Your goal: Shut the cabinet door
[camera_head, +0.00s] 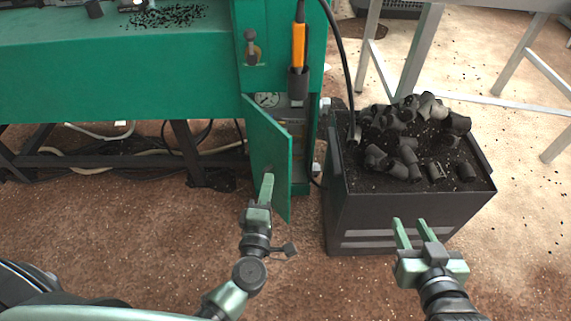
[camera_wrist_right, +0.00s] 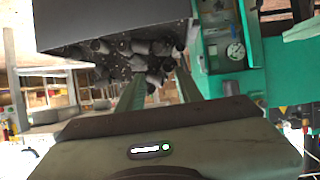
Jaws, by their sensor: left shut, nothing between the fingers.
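The green cabinet door (camera_head: 270,142) stands open in the head view, swung out toward me from the green machine's lower cabinet. The cabinet opening (camera_head: 298,150) shows to the right of the door, with a round gauge (camera_head: 267,99) at its top. My left gripper (camera_head: 267,186) is shut and empty. Its fingertips overlap the lower outer face of the door in the picture; I cannot tell whether they touch it. My right gripper (camera_head: 412,232) is open and empty, in front of the dark bin. The gauge also shows in the right wrist view (camera_wrist_right: 235,51).
A dark bin (camera_head: 375,222) full of black plugs (camera_head: 405,135) stands right of the cabinet. A black cable (camera_head: 343,60) hangs between them. An orange-handled tool (camera_head: 299,45) hangs above the cabinet. Brown carpet is free in front and left of the door.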

